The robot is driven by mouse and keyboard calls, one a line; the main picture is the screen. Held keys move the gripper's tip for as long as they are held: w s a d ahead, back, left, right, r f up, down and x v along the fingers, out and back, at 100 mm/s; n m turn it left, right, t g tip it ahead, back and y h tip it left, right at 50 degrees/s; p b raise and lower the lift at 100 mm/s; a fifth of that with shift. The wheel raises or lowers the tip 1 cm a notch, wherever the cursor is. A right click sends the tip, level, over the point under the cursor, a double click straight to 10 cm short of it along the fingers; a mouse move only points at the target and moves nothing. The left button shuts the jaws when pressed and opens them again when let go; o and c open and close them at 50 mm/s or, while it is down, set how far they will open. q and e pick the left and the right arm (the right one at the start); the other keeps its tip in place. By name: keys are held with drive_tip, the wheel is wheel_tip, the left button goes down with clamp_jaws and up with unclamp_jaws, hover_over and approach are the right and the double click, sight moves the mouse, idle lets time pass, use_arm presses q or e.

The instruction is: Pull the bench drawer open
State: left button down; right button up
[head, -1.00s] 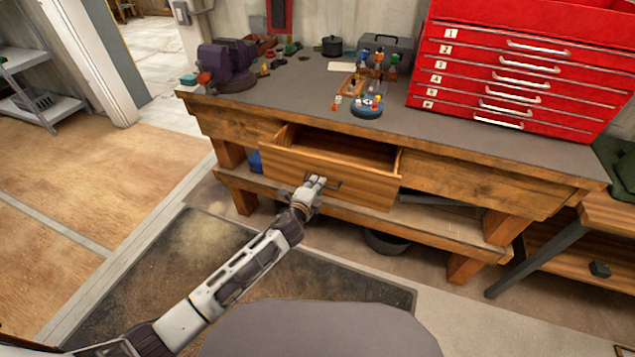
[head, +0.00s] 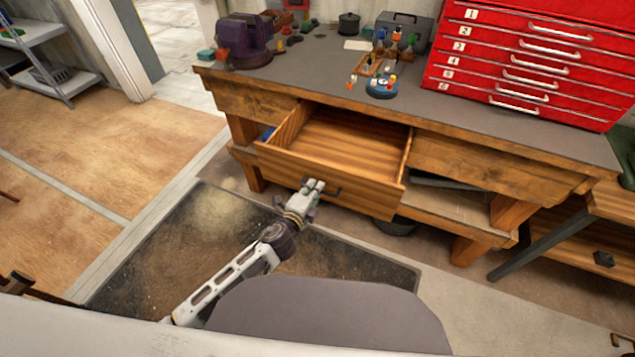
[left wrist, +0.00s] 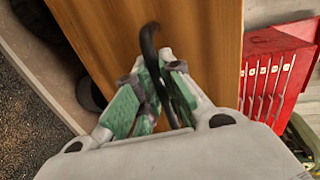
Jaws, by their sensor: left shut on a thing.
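The wooden bench drawer (head: 335,178) stands well out from the workbench (head: 470,165), and its bare inside shows in the head view. Its front panel also fills much of the left wrist view (left wrist: 205,40). A dark bar handle (head: 334,191) is on the drawer front; it shows in the left wrist view (left wrist: 148,42) running down between the green finger pads. My left gripper (head: 314,186) is at the drawer front, shut on the handle; it also shows in the left wrist view (left wrist: 152,97). My right gripper is not in view.
A red tool chest (head: 530,60), a purple vise (head: 240,42) and a blue round holder (head: 382,88) stand on the bench top. A dark mat (head: 350,265) lies on the floor before the bench. A side table (head: 590,240) stands at the right.

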use_arm(q)
drive_tip(key=shift+s+a, duration=0.2)
drive_tip(key=shift+s, duration=0.2)
drive_tip(key=c, duration=1.5)
unclamp_jaws()
drive_tip(key=shift+v, duration=6)
